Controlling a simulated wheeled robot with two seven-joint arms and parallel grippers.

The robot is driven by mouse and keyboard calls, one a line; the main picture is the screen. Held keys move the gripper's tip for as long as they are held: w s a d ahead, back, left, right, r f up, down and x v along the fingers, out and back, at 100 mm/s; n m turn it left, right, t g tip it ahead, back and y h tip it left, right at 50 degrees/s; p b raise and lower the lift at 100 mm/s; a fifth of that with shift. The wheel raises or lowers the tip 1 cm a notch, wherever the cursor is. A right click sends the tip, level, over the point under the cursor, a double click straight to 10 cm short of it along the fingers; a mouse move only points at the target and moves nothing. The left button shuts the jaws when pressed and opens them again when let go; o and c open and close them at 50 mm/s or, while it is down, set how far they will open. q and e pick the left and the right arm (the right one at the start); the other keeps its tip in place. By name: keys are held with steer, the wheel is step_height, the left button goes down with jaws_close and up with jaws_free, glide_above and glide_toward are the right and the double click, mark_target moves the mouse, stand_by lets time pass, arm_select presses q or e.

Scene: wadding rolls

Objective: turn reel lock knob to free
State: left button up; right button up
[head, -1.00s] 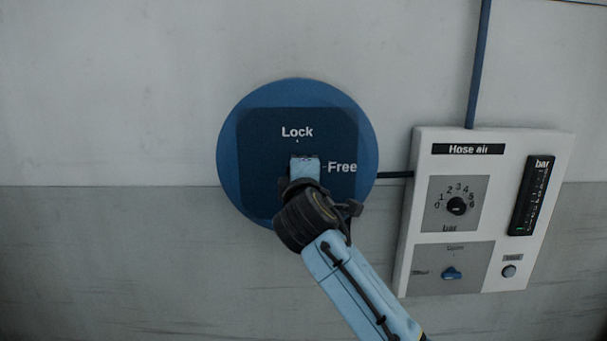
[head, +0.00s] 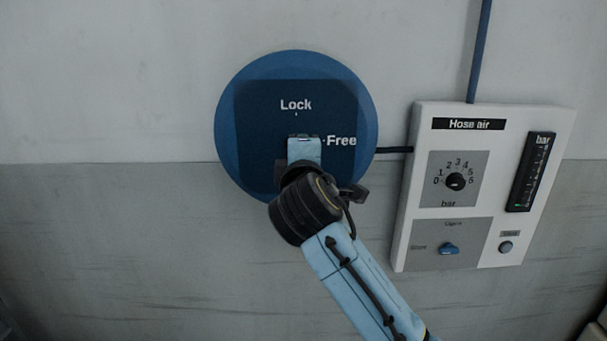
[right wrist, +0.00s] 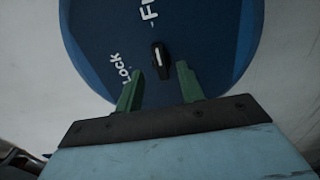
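The reel lock is a round blue disc (head: 228,130) with a darker plate lettered Lock at the top and Free at the right. Its small black knob (right wrist: 160,58) with a white line shows in the right wrist view. The knob's long axis lines up with the Free mark there, not with Lock. My right gripper (right wrist: 159,78) is open, its green fingers apart from the knob on either side, the knob lying between and slightly beyond their tips. In the head view my right gripper (head: 303,150) covers the knob. My left gripper is not in view.
A white Hose air panel (head: 403,235) with a dial (head: 456,181), a blue knob (head: 448,247), a button (head: 505,247) and a bar gauge (head: 530,172) is on the wall at right. A blue pipe (head: 478,50) rises above it. The wall left of the disc is bare.

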steer(key=s+b, duration=0.1)
steer(key=s, duration=0.7)
steer(key=shift+s, duration=0.4)
